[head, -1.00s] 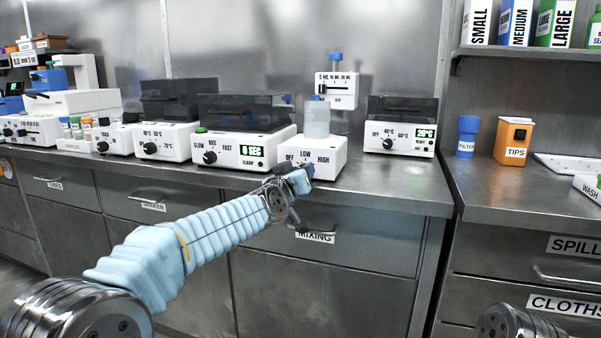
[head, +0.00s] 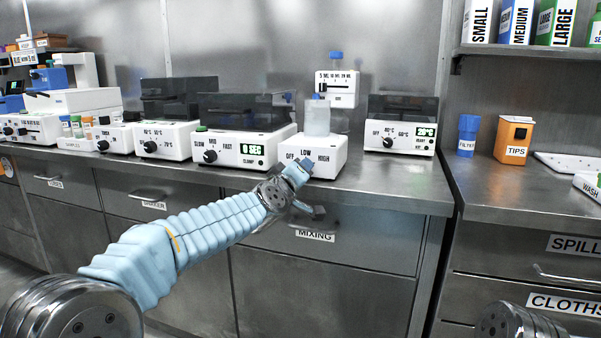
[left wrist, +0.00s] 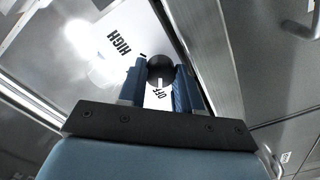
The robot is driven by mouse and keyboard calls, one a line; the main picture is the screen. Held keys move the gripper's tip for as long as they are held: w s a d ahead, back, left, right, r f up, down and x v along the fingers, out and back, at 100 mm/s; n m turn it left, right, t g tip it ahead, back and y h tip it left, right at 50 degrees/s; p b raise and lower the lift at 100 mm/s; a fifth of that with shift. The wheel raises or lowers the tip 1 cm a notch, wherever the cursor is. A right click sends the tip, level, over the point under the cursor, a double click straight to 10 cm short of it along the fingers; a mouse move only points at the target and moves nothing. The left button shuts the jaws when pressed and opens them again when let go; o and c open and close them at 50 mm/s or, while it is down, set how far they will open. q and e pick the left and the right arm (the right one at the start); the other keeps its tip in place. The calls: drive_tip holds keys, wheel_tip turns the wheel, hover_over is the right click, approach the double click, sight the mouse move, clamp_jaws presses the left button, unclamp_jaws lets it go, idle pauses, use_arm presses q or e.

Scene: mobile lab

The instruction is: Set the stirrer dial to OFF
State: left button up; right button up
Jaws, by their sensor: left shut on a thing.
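The stirrer is a white box (head: 332,168) on the bench in the head view, marked OFF, LOW and HIGH, with a clear vessel (head: 318,121) on top. My left gripper (head: 301,167) is at its front face and hides the dial there. In the left wrist view the black round dial (left wrist: 160,66) sits between the two blue fingers of my left gripper (left wrist: 159,84), which are shut on it. The dial's white pointer is beside the OFF mark, and HIGH is farther off to the left. My right gripper is out of view.
A white device with a timer display (head: 240,150) stands close left of the stirrer, and a heater (head: 399,138) stands to its right. Bench space right of the heater is clear.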

use_arm(q)
drive_tip(key=shift+f, duration=0.1)
drive_tip(key=o, duration=1)
drive_tip(key=shift+o, duration=0.2)
